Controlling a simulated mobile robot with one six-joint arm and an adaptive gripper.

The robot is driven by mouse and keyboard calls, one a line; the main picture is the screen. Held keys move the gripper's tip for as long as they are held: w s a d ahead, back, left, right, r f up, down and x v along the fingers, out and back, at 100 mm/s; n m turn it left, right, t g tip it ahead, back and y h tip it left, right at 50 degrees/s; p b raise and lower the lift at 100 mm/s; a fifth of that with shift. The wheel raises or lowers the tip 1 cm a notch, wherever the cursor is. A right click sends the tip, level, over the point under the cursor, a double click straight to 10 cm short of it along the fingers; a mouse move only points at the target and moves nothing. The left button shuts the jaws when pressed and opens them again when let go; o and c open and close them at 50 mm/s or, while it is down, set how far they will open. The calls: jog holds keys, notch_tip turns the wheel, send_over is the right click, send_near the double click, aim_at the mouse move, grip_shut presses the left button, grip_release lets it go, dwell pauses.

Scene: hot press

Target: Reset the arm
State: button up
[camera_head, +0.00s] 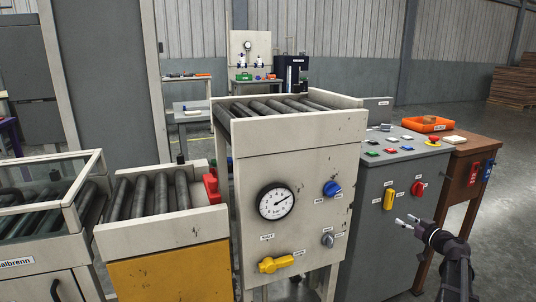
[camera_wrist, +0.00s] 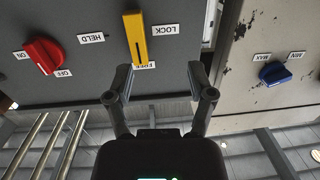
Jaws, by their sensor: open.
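My gripper (camera_head: 408,221) is in front of the grey control cabinet (camera_head: 372,240), at the lower right of the head view. In the wrist view my gripper (camera_wrist: 160,80) has its two fingers spread apart with nothing between them. The yellow handle (camera_head: 389,199) on the cabinet front is close to the fingertips. In the wrist view the yellow handle (camera_wrist: 136,38) stands vertical beyond the fingers, near labels reading LOCK and FREE. I cannot tell the exact gap between the fingers and the handle.
A red knob (camera_head: 417,188) sits beside the yellow handle. The pale press unit (camera_head: 300,165) with a gauge (camera_head: 276,202), blue knob (camera_head: 331,188) and yellow lever (camera_head: 276,263) stands left. A brown table (camera_head: 463,180) with an orange tray (camera_head: 428,125) is right. Open floor lies farther right.

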jog(key=s+a+f+g, duration=0.2)
jog(key=a+f+g, duration=0.15)
jog(key=a, duration=0.45)
jog(key=s+a+f+g+y, duration=0.1)
jog(key=s+a+f+g, duration=0.25)
jog(key=a, duration=0.45)
jog(key=s+a+f+g, duration=0.1)
jog(key=a+f+g, duration=0.25)
jog(key=a, duration=0.55)
jog(key=s+a+f+m+g+h, duration=0.2)
jog(key=s+a+f+g+h, duration=0.15)
jog(key=s, duration=0.45)
jog(key=s+a+f+m+g+h, duration=0.25)
jog(key=s+a+h, duration=0.2)
jog(key=s, duration=0.35)
notch_tip(320, 180, up, 38)
jog(key=p, duration=3.8)
jog(key=shift+w+a+y+p, duration=0.15)
jog(key=shift+a+y+p, duration=0.15)
jog(key=shift+y+p, duration=0.1)
jog(key=shift+n+t, duration=0.25)
jog(key=shift+c, duration=0.7)
